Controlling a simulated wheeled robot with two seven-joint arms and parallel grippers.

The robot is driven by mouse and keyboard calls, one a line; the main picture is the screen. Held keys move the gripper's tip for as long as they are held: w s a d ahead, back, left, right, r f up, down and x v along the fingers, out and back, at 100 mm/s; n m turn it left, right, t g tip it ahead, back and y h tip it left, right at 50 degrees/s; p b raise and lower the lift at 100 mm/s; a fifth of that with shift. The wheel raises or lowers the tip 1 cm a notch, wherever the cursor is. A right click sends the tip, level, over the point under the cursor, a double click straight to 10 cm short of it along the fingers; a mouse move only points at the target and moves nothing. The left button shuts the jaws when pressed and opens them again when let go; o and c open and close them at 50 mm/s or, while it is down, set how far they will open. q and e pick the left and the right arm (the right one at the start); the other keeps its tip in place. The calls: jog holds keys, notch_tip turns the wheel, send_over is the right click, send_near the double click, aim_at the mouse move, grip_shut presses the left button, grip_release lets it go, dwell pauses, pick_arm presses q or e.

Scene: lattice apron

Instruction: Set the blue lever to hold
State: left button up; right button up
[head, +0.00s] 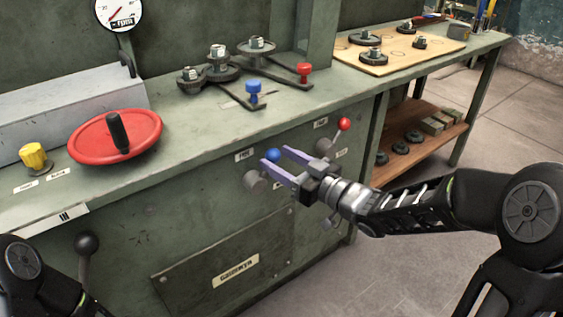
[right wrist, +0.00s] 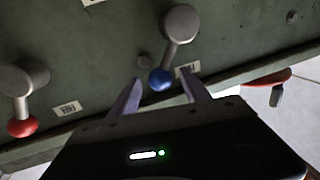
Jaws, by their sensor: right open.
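The blue lever has a blue ball (head: 272,155) on a grey arm and round grey hub (head: 255,181) on the cabinet front. In the right wrist view its ball (right wrist: 161,79) sits between the fingertips, with the arm rising to the hub. My right gripper (head: 275,158) is open, its two purple fingers on either side of the ball; I cannot tell whether they touch it. It also shows in the right wrist view (right wrist: 161,76). Small white labels stand near the lever, one left of the ball (head: 245,155); their text is too small to read surely. My left gripper is out of view.
A red-balled lever (head: 344,124) is mounted to the right. A black-knobbed lever (head: 87,243) is lower left. The green bench top (head: 190,125) holds a red handwheel (head: 90,140), a yellow knob (head: 34,157) and metal parts. Floor at the right is clear.

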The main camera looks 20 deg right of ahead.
grip_shut()
dwell(0.6)
dwell(0.8)
